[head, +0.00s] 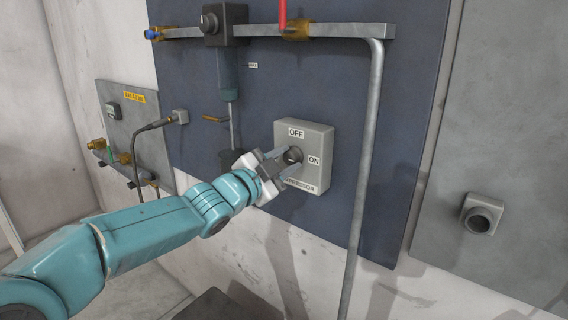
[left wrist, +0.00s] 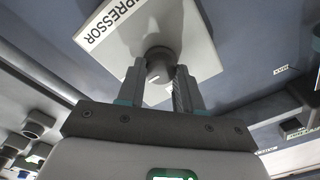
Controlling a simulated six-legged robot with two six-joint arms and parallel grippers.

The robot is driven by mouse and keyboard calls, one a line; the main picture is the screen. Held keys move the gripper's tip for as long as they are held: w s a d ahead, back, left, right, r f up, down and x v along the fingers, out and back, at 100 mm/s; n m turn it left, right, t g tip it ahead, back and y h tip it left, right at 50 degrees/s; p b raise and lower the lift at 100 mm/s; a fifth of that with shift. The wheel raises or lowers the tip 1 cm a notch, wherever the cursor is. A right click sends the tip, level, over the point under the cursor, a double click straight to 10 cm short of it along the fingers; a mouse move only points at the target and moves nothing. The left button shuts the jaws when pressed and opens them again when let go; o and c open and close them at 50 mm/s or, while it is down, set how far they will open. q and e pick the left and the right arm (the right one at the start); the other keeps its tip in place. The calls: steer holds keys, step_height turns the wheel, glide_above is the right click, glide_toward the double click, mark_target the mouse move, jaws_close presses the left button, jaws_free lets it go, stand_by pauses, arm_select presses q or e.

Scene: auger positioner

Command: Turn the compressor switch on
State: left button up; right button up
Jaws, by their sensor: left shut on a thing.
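The compressor switch is a light grey box (head: 318,140) on the dark blue panel, with labels OFF at the top and ON at the right. Its dark round knob (head: 294,155) sits in the middle of the box face. My left gripper (head: 283,163) is at the knob, with its fingers on either side of it. In the left wrist view the knob (left wrist: 159,62) stands between the two fingers, and the grey box (left wrist: 165,28) with part of its COMPRESSOR label is behind. The gripper is shut on the knob. The direction of the knob's pointer is hard to make out. My right gripper is not in view.
A grey pipe (head: 361,180) runs down just right of the switch box. A red lever (head: 282,14) and brass fitting (head: 296,32) are above. A smaller panel (head: 150,155) with a cable is at left. A grey socket (head: 481,214) is on the right panel.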

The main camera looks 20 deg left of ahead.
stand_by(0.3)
arm_select(q)
steer(key=o, duration=1)
steer(key=shift+o, duration=0.2)
steer(key=shift+s, duration=0.1)
steer(key=shift+s+a, duration=0.2)
steer(key=shift+s, duration=0.1)
steer(key=v, duration=1.5)
steer(key=shift+s, duration=0.2)
